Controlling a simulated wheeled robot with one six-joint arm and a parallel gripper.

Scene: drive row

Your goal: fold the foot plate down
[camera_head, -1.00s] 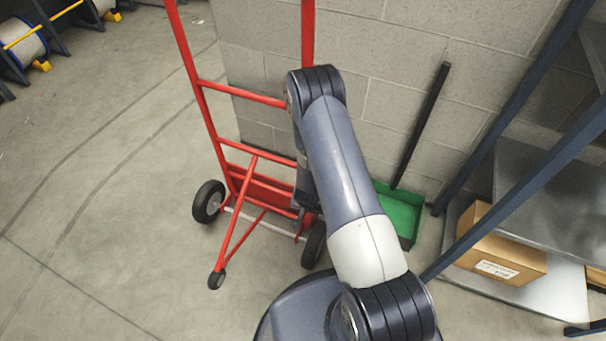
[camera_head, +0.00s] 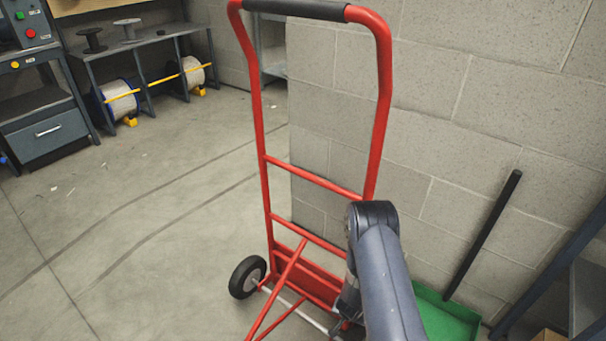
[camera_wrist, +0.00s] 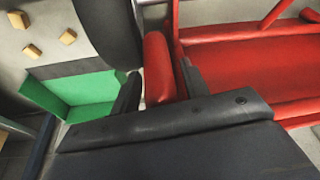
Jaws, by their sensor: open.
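The red hand truck (camera_head: 264,160) stands upright in front of a block wall. Its red foot plate (camera_head: 318,285) is folded up against the lower frame, partly behind a slanting red bar; it also fills the right of the wrist view (camera_wrist: 250,68). My gripper (camera_head: 348,303) is low at the truck's right side, largely hidden by my arm in the head view. In the wrist view my gripper (camera_wrist: 160,88) is open, its fingers on either side of a rounded red part (camera_wrist: 157,65) beside the plate. I cannot tell whether they touch it.
The truck's left wheel (camera_head: 248,277) rests on the floor; a dark wheel (camera_wrist: 108,30) shows close by my left finger. A green dustpan (camera_head: 447,318) with a dark handle is at right, near a shelf post.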

